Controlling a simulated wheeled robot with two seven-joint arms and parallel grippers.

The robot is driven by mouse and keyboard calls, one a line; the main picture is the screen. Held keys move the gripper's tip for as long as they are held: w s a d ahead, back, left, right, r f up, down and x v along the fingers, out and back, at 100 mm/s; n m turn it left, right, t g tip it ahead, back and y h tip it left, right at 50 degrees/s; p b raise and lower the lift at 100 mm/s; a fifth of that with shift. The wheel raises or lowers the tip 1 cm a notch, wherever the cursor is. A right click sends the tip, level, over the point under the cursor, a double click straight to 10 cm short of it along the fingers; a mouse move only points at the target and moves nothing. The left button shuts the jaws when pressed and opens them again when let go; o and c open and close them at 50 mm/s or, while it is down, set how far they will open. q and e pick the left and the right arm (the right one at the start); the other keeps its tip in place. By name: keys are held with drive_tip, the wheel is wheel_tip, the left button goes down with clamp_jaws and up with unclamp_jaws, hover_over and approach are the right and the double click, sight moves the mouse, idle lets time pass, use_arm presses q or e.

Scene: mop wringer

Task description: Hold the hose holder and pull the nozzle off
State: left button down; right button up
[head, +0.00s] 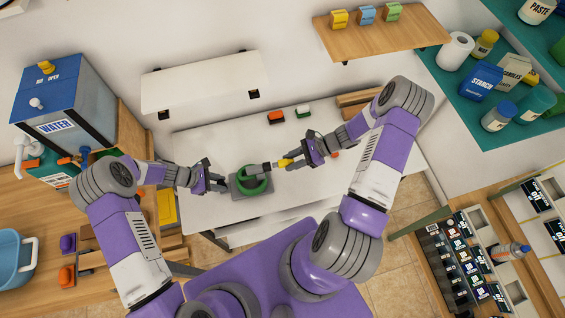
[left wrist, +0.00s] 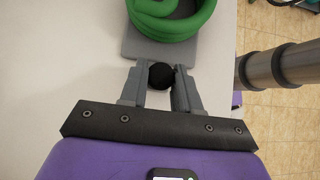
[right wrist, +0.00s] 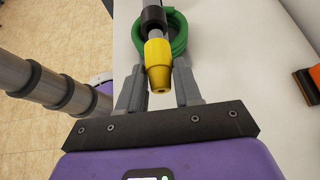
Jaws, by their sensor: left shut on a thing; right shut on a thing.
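The hose holder is a grey plate (head: 238,190) with a coiled green hose (head: 254,184) on it, on the white table. A round black knob (left wrist: 162,75) stands at its near edge in the left wrist view. My left gripper (head: 223,186) is shut on this knob, left of the coil. The yellow nozzle (head: 285,162) points right, in line with the hose's black collar (head: 259,168). My right gripper (head: 296,158) is shut on the nozzle (right wrist: 158,60). A grey piece (right wrist: 155,33) shows between nozzle and collar; I cannot tell how deeply the nozzle sits on it.
An orange-black block (head: 276,117) and a green-white one (head: 302,110) lie at the table's back. A white wall shelf (head: 205,82) hangs above. A water tank (head: 62,105) stands at left. The table's front right is clear.

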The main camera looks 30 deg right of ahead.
drive_tip(key=shift+s+d, duration=0.25)
drive_tip(key=shift+d, duration=0.5)
drive_tip(key=shift+s+d, duration=0.2)
drive_tip(key=shift+d, duration=0.55)
use_arm(q)
drive_tip(key=c, duration=0.7)
unclamp_jaws()
drive_tip(key=shift+c, duration=0.2)
drive_tip(key=v, duration=1.2)
drive_tip(key=shift+a, duration=0.1)
